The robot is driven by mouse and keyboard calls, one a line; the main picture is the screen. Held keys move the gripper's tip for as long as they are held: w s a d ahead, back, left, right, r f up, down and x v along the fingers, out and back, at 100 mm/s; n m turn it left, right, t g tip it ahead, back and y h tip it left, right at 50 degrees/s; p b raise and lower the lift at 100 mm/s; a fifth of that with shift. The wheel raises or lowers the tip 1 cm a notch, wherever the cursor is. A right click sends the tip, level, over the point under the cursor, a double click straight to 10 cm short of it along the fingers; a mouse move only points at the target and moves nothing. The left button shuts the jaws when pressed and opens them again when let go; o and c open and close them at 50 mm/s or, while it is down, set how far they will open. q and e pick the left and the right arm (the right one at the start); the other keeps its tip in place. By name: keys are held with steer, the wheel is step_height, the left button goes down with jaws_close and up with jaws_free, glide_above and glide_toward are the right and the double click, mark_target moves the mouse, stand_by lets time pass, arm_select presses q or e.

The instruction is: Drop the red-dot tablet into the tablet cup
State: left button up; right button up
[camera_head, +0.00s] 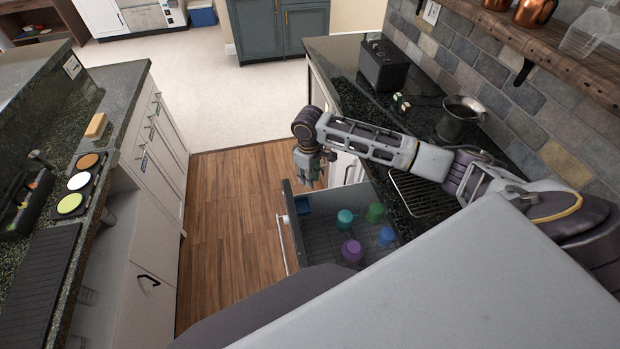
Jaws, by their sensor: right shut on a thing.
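My right gripper (309,180) hangs fingers down above the far end of an open drawer (315,257). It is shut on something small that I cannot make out. Two small pale blocks with coloured marks (401,102) lie on the right counter; I cannot tell whether either is a tablet. The drawer holds a teal (345,218), a green (375,212), a purple (352,250) and a pale blue vessel (386,236), and a blue box (304,205) at its far corner. I cannot tell which is the tablet cup. My left gripper is out of view.
On the right counter (345,75) stand a black box-shaped appliance (384,66) and a metal pitcher (460,118), with a wire rack (422,194) nearer. The left counter holds round coloured pads (79,181) and a sponge-like block (97,126). The wooden floor (230,200) between the counters is clear.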

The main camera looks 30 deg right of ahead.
steer(key=shift+f, duration=0.1)
stand_by(0.5)
steer(key=shift+f, duration=1.05)
steer(key=shift+f+b, duration=1.85)
steer(key=shift+b, duration=0.45)
steer(key=o, duration=0.9)
